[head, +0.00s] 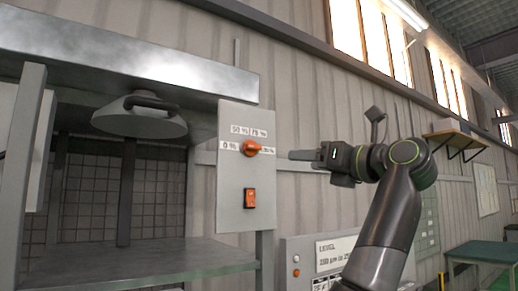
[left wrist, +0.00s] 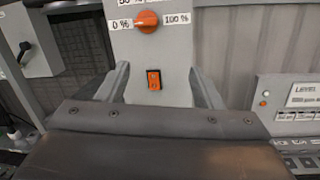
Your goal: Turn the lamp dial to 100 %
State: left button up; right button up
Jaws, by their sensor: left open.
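The orange lamp dial (head: 250,148) sits on a grey control panel (head: 231,190), with 0 % at its left and 100 % at its right. My left gripper (head: 292,155) is just right of the panel in the head view, apart from the dial. In the left wrist view its two fingers (left wrist: 158,68) are spread and empty, with the dial above and between them. My right gripper is not in view.
An orange rocker switch (head: 249,198) is below the dial. A round lamp hood (head: 135,123) hangs over a bench (head: 140,262) at left. A panel marked LEVEL (head: 330,255) stands at lower right. A wall shelf (head: 450,135) is farther right.

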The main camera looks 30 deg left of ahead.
pick_arm(q)
jog(key=s+d+r+t+h, duration=0.1)
jog(key=s+d+r+h, duration=0.1)
jog(key=s+r, duration=0.3)
jog(key=p, duration=0.5)
send_near(255, 145)
jog(key=shift+n, duration=0.4)
jog(key=x, duration=0.7)
jog(key=shift+w+a+r, duration=0.1)
jog(key=shift+a, duration=0.2)
jog(key=shift+w+a+t, duration=0.2)
jog(key=shift+a+t, duration=0.1)
jog(key=shift+a, duration=0.05)
jog(key=c, duration=1)
